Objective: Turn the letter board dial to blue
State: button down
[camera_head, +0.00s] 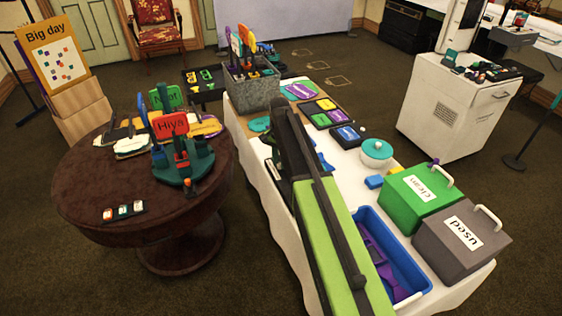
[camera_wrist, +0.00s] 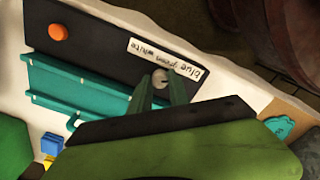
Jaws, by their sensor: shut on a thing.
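The letter board (camera_wrist: 100,45) shows in the wrist view as a dark panel with teal ledges along its lower side. An orange round knob (camera_wrist: 58,33) sits at its left end. A white label (camera_wrist: 165,60) with the words blue, green and white runs beside the small grey dial (camera_wrist: 160,78). My gripper (camera_wrist: 160,88) has its two teal fingers shut on the dial, one on each side. I cannot tell which word the dial points at. In the head view my arm covers most of the board and the gripper.
A round brown table (camera_head: 85,180) with signs stands left.

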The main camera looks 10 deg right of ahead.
jog(key=shift+w, duration=0.15)
jog(key=c, duration=1.2)
grip_release()
jog(key=shift+c, duration=0.2)
notch_tip(320, 180, up, 18)
jog(key=p, duration=1.7)
jog(key=shift+f, duration=0.25)
jog(key=shift+f, duration=0.1)
